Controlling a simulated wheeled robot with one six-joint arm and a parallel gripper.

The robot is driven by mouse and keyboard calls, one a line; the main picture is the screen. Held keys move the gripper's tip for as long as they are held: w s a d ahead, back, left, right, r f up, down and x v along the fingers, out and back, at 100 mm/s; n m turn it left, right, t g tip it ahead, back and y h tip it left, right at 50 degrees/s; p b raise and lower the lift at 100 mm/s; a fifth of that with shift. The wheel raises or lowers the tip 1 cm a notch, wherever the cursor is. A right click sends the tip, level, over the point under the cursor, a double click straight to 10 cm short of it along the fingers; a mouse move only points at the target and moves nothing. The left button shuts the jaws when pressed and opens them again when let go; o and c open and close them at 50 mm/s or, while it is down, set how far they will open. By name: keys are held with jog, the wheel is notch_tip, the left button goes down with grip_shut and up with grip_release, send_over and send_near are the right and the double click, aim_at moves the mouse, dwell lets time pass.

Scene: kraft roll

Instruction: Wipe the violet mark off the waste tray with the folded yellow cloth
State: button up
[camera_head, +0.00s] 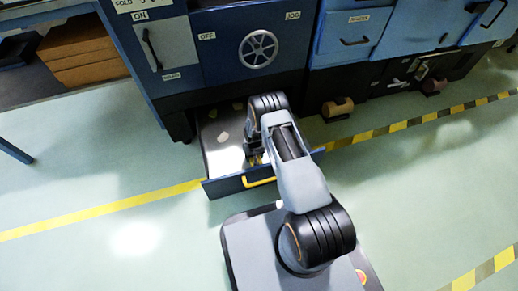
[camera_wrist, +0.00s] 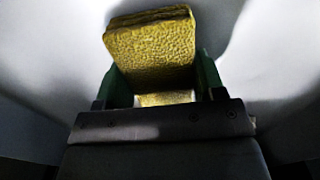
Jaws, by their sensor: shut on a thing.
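My gripper (camera_wrist: 157,88) is shut on the folded yellow cloth (camera_wrist: 152,48), which sits between its two green fingers in the wrist view. In the head view my gripper (camera_head: 254,148) is low inside the pulled-out waste tray (camera_head: 226,163), and a little yellow shows beneath it. The tray has a pale grey floor, a blue front and a yellow handle. I cannot tell whether the cloth touches the floor. No violet mark shows in either view; my arm and the cloth cover part of the tray floor.
Pale scraps (camera_head: 223,137) lie in the tray's left part. The blue machine (camera_head: 220,50) with a handwheel (camera_head: 258,48) stands behind and above the tray. Brown rolls (camera_head: 338,108) are on the right. Open green floor with yellow tape (camera_head: 120,204) lies to the left.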

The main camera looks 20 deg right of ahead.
jog(key=shift+d+r+p, duration=0.2)
jog(key=shift+r+p, duration=0.15)
jog(key=shift+r, duration=0.7)
jog(key=shift+a+r+p, duration=0.15)
jog(key=shift+r+p, duration=0.25)
jog(key=shift+r, duration=0.15)
jog(key=shift+a+r+p, duration=0.15)
jog(key=shift+r+p, duration=0.2)
jog(key=shift+r, duration=0.2)
jog(key=shift+d+r+p, duration=0.1)
jog(key=shift+r+p, duration=1.1)
jog(key=shift+r, duration=0.7)
